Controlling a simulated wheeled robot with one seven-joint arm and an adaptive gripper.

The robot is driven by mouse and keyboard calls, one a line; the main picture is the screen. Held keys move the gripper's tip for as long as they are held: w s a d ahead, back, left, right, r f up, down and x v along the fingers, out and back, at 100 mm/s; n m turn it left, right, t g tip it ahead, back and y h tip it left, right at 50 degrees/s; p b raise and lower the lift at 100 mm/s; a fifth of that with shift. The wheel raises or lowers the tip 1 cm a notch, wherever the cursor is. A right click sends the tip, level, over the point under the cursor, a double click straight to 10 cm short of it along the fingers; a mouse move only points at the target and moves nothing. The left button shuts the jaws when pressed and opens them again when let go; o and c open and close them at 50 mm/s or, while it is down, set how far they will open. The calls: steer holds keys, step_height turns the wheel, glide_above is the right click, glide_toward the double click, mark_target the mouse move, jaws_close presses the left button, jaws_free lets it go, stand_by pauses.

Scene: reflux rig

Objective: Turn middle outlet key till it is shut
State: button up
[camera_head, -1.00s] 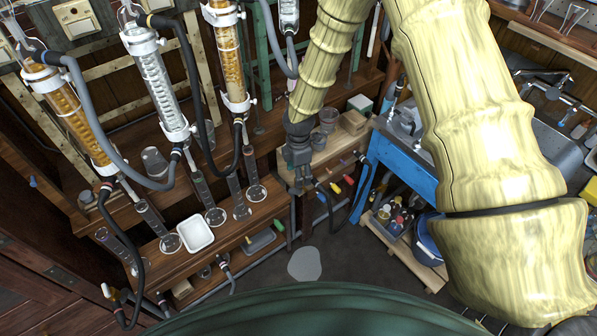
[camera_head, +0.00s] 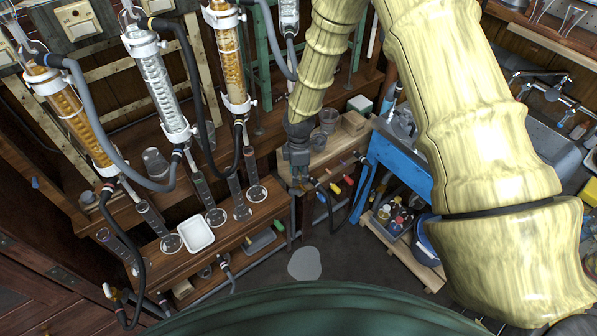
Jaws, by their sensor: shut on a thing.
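My gripper (camera_head: 299,184) points down at the front edge of the wooden bench, right of centre. It is shut on a small outlet key there, mostly hidden by the fingers. A black hose (camera_head: 325,196) leaves the fitting just right of the fingertips. Another outlet fitting with a hose (camera_head: 223,262) shows further left along the bench front. A third, with a pale key (camera_head: 107,290), is at the far left. The held key's angle is hidden.
Glass columns (camera_head: 157,84) with looping hoses stand at the left. A white tray (camera_head: 195,234) and glass vessels sit on the bench. Red and yellow handles (camera_head: 349,180) are close right of my gripper.

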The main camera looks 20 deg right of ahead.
steer(key=m+p, duration=0.1)
steer(key=m, duration=0.5)
steer(key=m+p, duration=0.1)
steer(key=m, duration=0.5)
steer(key=shift+m, duration=0.3)
stand_by(0.4)
steer(key=o, duration=1)
step_height(320, 180, up, 12)
stand_by(0.6)
